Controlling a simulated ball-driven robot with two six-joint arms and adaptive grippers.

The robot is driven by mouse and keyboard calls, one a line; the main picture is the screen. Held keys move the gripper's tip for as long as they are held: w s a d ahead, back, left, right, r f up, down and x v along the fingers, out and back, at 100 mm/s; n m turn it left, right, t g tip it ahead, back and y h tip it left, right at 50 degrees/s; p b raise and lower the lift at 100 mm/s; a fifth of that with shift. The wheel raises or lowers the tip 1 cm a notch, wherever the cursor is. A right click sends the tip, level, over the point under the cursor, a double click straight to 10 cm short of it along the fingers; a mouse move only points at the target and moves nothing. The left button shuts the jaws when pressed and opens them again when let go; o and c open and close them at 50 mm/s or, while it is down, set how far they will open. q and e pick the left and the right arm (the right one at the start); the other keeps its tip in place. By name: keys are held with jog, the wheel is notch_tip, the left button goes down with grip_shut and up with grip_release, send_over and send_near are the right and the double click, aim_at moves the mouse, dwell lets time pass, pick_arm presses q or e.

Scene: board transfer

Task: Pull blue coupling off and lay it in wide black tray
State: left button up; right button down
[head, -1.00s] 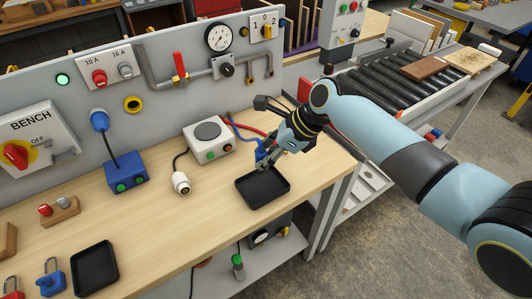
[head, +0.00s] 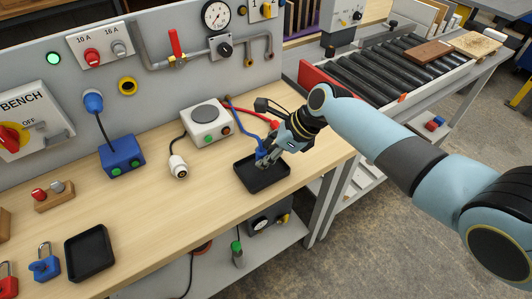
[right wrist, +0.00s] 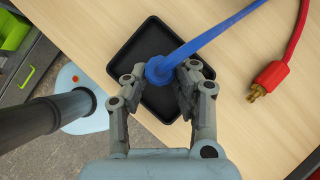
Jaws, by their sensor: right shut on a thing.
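The blue coupling (head: 261,154) is on the end of a blue hose and is between the fingers of my right gripper (head: 267,160). In the right wrist view the gripper (right wrist: 160,74) is shut on the blue coupling (right wrist: 157,69), with the blue hose (right wrist: 215,32) running to the upper right. The coupling is over the black tray (head: 246,182), which also shows beneath it in the right wrist view (right wrist: 150,38). I cannot tell whether the coupling touches the tray floor. My left gripper is out of view.
A red hose with a brass-tipped red coupling (right wrist: 270,78) lies right of the tray. A white box with a round plate (head: 206,124) and a white connector (head: 178,167) stand left of it. Another black tray (head: 90,252) lies farther left.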

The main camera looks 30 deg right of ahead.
jog(key=c, duration=1)
grip_release()
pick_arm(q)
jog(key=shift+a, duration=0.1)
pick_arm(e)
jog(key=v, duration=1.2)
jog(key=shift+s, duration=0.1)
